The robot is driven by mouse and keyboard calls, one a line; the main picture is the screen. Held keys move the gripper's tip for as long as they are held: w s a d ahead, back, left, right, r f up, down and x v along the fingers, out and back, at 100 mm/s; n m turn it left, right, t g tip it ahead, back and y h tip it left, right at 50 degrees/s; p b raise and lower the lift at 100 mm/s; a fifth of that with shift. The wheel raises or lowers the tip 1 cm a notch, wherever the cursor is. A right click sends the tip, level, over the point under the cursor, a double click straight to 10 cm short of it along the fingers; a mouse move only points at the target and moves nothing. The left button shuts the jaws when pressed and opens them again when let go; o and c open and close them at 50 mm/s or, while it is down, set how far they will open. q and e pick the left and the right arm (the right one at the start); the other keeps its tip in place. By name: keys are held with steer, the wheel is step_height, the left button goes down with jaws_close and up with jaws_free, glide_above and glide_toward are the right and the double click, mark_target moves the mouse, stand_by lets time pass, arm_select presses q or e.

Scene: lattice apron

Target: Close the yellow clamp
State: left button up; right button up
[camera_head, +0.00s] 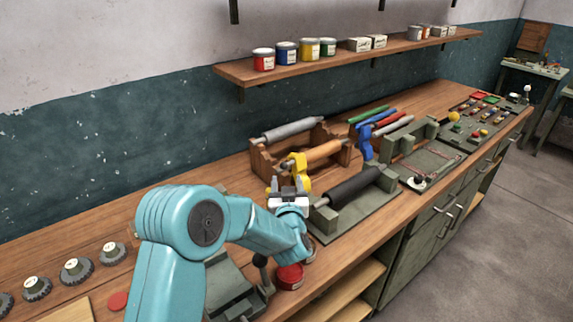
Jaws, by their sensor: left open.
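The yellow clamp (299,162) sits at the left end of an orange-brown roller (325,151) on a wooden rack (262,163). A lower yellow part shows behind my gripper. My left gripper (288,184) is just in front of and below the clamp, with its fingers pointing toward it. Its fingers are apart and it holds nothing that I can see. I cannot tell whether the fingers touch the clamp. The gripper partly hides the clamp's lower part. My right gripper is not in the view.
A black roller (354,187) on a green press stands right of my gripper. A red can (289,277) is below my left arm. Blue clamps (366,142) and coloured rollers lie farther back. A shelf (340,60) with paint cans hangs on the wall.

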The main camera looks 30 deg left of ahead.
mark_target(285, 169)
arm_select(q)
steer(key=p+x, duration=0.1)
steer(key=x, duration=0.4)
steer(key=shift+a, duration=0.2)
steer(key=shift+w+a, duration=0.15)
steer(key=shift+w, duration=0.35)
steer(key=shift+a+f, duration=0.1)
steer(key=shift+a, duration=0.05)
jaws_close()
